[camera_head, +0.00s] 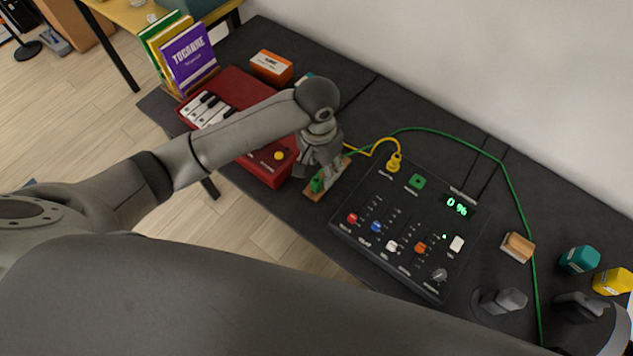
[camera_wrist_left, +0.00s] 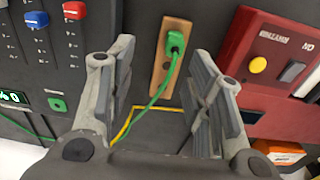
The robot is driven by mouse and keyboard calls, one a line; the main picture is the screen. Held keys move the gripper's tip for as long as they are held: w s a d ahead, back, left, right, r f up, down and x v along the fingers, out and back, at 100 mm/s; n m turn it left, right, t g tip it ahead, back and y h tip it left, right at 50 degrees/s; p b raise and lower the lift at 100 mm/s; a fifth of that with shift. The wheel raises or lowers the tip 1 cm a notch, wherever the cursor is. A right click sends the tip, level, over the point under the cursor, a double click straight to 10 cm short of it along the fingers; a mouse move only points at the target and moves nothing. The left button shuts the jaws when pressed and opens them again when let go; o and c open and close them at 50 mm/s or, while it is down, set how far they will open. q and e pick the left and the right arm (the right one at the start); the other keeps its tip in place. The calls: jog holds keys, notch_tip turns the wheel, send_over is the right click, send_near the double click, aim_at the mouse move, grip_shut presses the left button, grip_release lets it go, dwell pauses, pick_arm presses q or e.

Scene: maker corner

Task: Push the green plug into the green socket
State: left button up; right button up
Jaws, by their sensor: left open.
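The green plug (camera_head: 317,184) sits on a narrow wooden holder (camera_head: 313,194) at the table's front edge, beside the red keyboard. In the left wrist view the green plug (camera_wrist_left: 176,41) is at the top of the wooden holder (camera_wrist_left: 161,76), and its green cable runs down between my fingers. My left gripper (camera_head: 327,178) is over the holder, partly hiding it. In the left wrist view my left gripper (camera_wrist_left: 158,85) is open and empty, with the plug beyond its fingertips. The green socket (camera_head: 416,181) is on the black control panel; it also shows in the wrist view (camera_wrist_left: 57,104).
A yellow plug (camera_head: 394,162) with a yellow cable is in the panel (camera_head: 366,196). The display (camera_head: 457,206) reads 0 %. The red keyboard (camera_head: 238,88) is to the left. The green cable (camera_head: 511,190) arcs behind the panel. Teal (camera_head: 580,260) and yellow (camera_head: 612,281) items stand at right.

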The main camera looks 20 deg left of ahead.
aim_at(316, 180)
pick_arm(q)
jog(key=shift+w+a+r, duration=0.3)
jog(key=shift+w+a, duration=0.25)
jog(key=shift+a, duration=0.1)
jog(key=shift+f, duration=2.8)
jog(key=shift+w+a+f+p, duration=0.1)
jog(key=shift+f+p, duration=0.6)
jog(key=shift+f, duration=1.95)
jog(key=c, duration=1)
